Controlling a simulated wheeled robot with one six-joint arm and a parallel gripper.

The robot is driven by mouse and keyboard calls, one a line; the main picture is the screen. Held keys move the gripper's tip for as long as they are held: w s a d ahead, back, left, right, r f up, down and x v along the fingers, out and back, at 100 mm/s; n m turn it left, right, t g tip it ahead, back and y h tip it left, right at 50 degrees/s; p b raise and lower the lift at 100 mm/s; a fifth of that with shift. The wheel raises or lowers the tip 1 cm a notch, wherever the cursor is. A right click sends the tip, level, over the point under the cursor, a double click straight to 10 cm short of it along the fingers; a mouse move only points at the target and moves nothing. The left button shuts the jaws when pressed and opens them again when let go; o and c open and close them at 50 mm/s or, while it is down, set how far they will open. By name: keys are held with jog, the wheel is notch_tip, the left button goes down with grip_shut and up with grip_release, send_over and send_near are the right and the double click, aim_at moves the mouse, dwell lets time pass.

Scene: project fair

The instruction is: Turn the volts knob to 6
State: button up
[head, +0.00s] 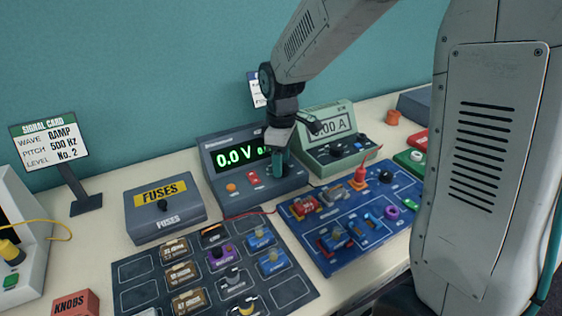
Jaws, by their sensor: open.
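The power supply (212,163) is a dark grey box with a green display that reads 0.0 V; a second reading is partly covered. An orange button or socket (231,187) and a red switch (253,180) show on its front. My gripper (279,164) is open, with teal fingers pointing down in front of the right part of this panel. The volts knob is not clearly visible; the gripper covers that part of the panel. I cannot tell whether the fingers touch a knob.
A blue circuit board (345,245) and a dark parts mat (140,270) lie in front. A fuses box (150,222) and a signal card (50,142) stand left. A red wire crosses between mat and board.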

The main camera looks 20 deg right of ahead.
jog(key=shift+f, duration=0.5)
jog(key=c, duration=1)
jog(key=shift+o, duration=0.2)
